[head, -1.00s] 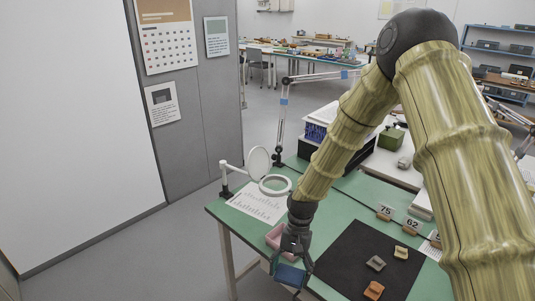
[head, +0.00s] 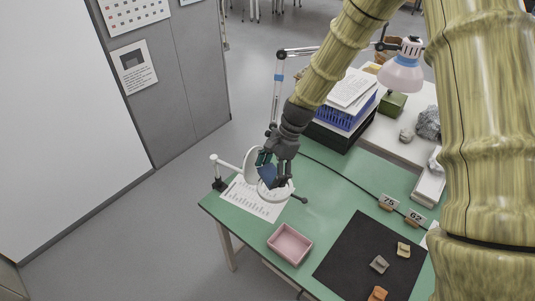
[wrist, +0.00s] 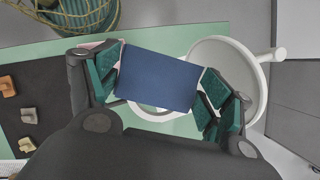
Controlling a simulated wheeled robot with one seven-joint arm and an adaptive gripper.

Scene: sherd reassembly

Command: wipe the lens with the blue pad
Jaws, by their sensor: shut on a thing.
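My gripper (head: 272,170) is shut on the blue pad (wrist: 158,78), a flat dark-blue rectangle held between its green-padded fingers in the wrist view. In the head view the blue pad (head: 267,177) is partly hidden by the gripper. The lens sits in a white ring (head: 288,191) on an arm at the table's back left. The pad is over the ring, covering most of the lens; the ring's lower rim (wrist: 165,117) shows below the pad in the wrist view. I cannot tell whether pad and lens touch. A round white cover (head: 249,160) stands tilted beside the ring.
A pink tray (head: 290,244) lies on the green table (head: 335,205). A black mat (head: 350,258) holds several small sherds. A printed sheet (head: 250,200) lies under the lens. A blue crate (head: 345,117) and a lamp (head: 401,73) are behind.

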